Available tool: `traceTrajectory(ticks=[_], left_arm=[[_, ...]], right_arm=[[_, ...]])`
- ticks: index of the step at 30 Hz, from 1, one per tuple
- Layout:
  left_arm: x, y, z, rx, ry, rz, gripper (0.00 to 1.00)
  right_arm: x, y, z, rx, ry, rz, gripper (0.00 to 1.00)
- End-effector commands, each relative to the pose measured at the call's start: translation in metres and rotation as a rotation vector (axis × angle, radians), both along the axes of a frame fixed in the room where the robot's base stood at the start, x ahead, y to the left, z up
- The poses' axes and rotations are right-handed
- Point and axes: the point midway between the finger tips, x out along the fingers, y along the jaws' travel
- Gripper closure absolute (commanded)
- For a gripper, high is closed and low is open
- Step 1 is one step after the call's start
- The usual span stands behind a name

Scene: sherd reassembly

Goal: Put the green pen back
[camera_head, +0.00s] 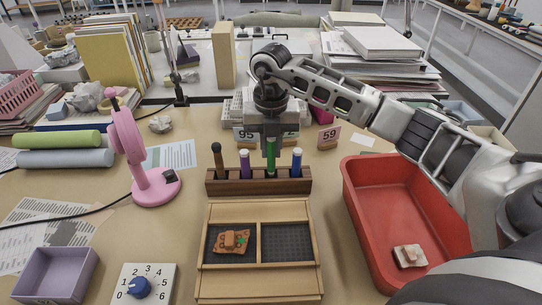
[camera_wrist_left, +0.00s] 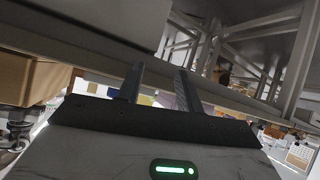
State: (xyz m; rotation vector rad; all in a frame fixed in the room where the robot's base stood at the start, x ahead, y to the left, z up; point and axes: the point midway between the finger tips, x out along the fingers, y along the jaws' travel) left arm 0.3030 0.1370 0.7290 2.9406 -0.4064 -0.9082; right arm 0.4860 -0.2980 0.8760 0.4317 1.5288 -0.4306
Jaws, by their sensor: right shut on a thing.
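The green pen (camera_head: 270,153) is upright in my right gripper (camera_head: 270,135), which is shut on its upper part. The pen's lower end meets the wooden pen rack (camera_head: 258,187) between the purple pen and the blue pen; I cannot tell whether it is in the slot or just behind or above it. A brown brush-like tool (camera_head: 217,160), a purple pen (camera_head: 245,164) and a blue pen (camera_head: 297,162) stand in the rack. My left gripper (camera_wrist_left: 160,72) shows only in the left wrist view, fingers apart and empty, away from the rack.
In front of the rack is a wooden tray (camera_head: 259,281) with an orange sherd (camera_head: 231,241). A red bin (camera_head: 378,220) holding a pale sherd (camera_head: 409,256) stands right, under my right arm. A pink lamp (camera_head: 143,160) is left.

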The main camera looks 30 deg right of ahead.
Motion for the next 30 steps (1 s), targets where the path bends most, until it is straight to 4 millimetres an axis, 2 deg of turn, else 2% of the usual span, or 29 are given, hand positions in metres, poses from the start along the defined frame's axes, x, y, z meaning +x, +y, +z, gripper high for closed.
traceTrajectory(ticks=[8,26,27,29,30], left_arm=[[0.001,0.001,0.003,0.007,-0.002,-0.001,0.64],[0.002,0.0,-0.003,-0.002,-0.003,0.0,0.64],[0.002,0.0,-0.002,-0.003,-0.003,-0.001,0.64],[0.002,0.0,-0.001,-0.003,-0.004,-0.001,0.64],[0.002,0.0,-0.001,-0.003,-0.004,-0.001,0.64]], right_arm=[[0.003,-0.001,-0.033,0.0,0.002,0.0,1.0],[0.003,-0.002,-0.046,-0.001,0.001,0.0,1.0],[0.003,-0.002,-0.045,-0.001,0.001,0.0,0.75],[0.003,-0.002,-0.045,-0.001,0.001,0.0,0.61],[0.003,-0.002,-0.045,-0.001,0.001,0.0,0.61]])
